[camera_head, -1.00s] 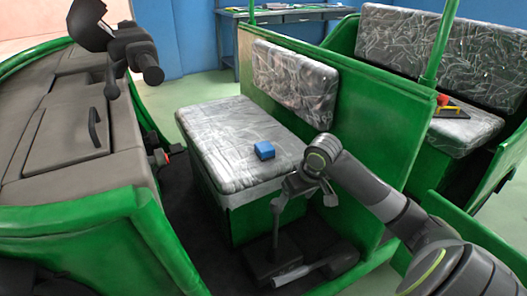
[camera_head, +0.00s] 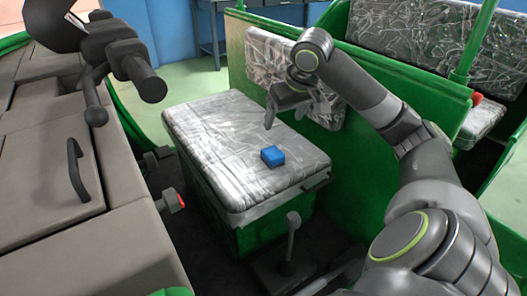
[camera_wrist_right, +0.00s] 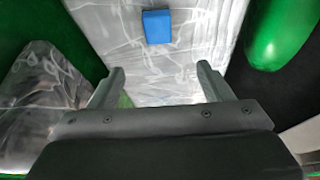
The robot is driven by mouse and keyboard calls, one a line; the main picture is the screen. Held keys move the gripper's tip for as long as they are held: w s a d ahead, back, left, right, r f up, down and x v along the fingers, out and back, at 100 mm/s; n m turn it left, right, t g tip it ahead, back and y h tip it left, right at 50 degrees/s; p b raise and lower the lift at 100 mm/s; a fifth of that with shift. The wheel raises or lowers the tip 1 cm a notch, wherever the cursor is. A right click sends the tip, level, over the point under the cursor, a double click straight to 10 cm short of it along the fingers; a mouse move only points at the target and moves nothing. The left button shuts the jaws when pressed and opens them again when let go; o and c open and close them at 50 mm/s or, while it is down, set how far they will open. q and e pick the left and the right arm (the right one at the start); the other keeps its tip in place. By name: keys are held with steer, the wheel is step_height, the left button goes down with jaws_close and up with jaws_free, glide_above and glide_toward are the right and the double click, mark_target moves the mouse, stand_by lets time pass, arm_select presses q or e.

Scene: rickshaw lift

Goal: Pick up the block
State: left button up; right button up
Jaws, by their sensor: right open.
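The small blue block (camera_head: 272,156) lies on the plastic-wrapped grey seat (camera_head: 215,135) in the head view. It also shows in the right wrist view (camera_wrist_right: 157,26), near the top and roughly centred between the fingers. My right gripper (camera_head: 288,112) is above the seat, behind the block and apart from it. In the right wrist view its two fingers (camera_wrist_right: 162,86) are spread wide with nothing between them. My left gripper is not in either view.
The green panel with a padded backrest (camera_head: 282,70) stands behind the seat on the right. A lever (camera_head: 290,235) rises from the floor in front. Dark handlebar controls (camera_head: 120,60) are at the upper left. The seat around the block is clear.

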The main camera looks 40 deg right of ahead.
steer(key=b, duration=0.3)
glide_above(273, 152)
steer(key=s, duration=0.2)
steer(key=f, duration=0.9)
steer(key=shift+s+a+f, duration=0.15)
steer(key=shift+a+f, duration=0.2)
steer(key=shift+a, duration=0.05)
steer(key=shift+w+d+f, duration=0.1)
steer(key=shift+w+f, duration=0.15)
steer(key=shift+f, duration=0.2)
steer(key=b+x, duration=0.2)
steer(key=x, duration=0.2)
steer(key=shift+s+f, duration=0.15)
steer(key=shift+f, duration=0.05)
steer(key=shift+w+d+f, duration=0.1)
steer(key=shift+w+f, duration=0.15)
steer(key=shift+f, duration=0.2)
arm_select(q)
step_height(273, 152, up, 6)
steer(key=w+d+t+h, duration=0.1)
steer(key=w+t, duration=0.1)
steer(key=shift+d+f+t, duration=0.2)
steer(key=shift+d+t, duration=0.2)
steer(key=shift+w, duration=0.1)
arm_select(e)
steer(key=shift+c, duration=0.4)
steer(key=c, duration=1)
